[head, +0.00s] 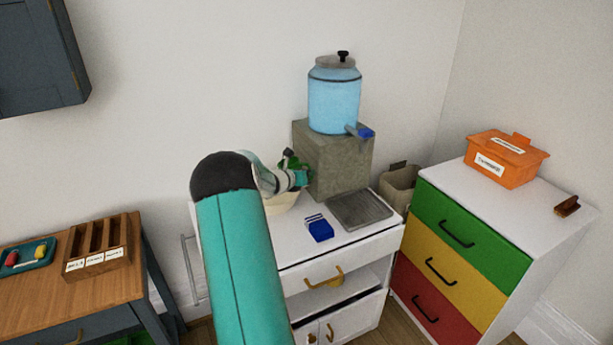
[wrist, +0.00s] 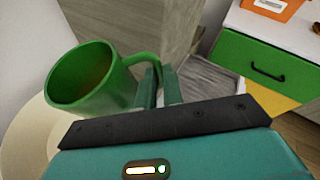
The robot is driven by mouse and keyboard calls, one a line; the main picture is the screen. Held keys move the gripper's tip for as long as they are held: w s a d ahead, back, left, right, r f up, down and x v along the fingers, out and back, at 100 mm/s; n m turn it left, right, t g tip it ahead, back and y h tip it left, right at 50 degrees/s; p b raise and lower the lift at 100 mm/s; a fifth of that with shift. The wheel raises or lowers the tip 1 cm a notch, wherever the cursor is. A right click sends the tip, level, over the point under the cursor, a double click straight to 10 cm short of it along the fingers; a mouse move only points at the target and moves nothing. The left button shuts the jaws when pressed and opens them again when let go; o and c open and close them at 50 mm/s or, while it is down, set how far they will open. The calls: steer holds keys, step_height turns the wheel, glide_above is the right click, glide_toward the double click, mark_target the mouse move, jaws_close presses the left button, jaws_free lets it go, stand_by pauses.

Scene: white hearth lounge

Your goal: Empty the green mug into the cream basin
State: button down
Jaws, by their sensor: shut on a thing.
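The green mug (wrist: 118,92) is held by its handle between the fingers of my gripper (wrist: 158,86). Its mouth faces up and to the left in the wrist view, and its inside looks brownish; whether that is liquid I cannot tell. The cream basin (wrist: 36,132) lies below and to the left of the mug in the wrist view. In the head view my gripper (head: 303,178) is above the right part of the basin (head: 284,202), and my arm hides much of it. Only a little of the mug (head: 289,162) shows there.
A stone block (head: 330,165) bearing a blue water dispenser (head: 335,100) stands just behind my gripper. A grey drip tray (head: 360,210) and a blue box (head: 319,230) lie on the white cabinet top (head: 345,245). A coloured drawer unit (head: 470,235) stands at the right.

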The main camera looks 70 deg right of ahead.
mark_target(294, 167)
steer(key=n+g, duration=0.1)
steer(key=w+r+n+g+h, duration=0.1)
steer(key=n, duration=0.1)
steer(key=w+r+n+h, duration=0.1)
steer(key=n, duration=0.1)
steer(key=shift+r+g, duration=0.25)
steer(key=shift+g, duration=0.15)
steer(key=shift+w+r+n+h, duration=0.35)
steer(key=shift+r+n, duration=0.3)
steer(key=shift+n, duration=0.25)
steer(key=shift+w+n+g, duration=0.3)
steer(key=shift+w+n, duration=0.25)
steer(key=shift+n, duration=0.05)
steer(key=shift+w+a+f+n+h, duration=0.1)
steer(key=shift+w+n+h, duration=0.2)
steer(key=shift+n, duration=0.2)
steer(key=shift+w, duration=0.1)
steer(key=shift+w+f+n, duration=0.1)
steer(key=shift+w+n, duration=0.1)
steer(key=shift+n, duration=0.1)
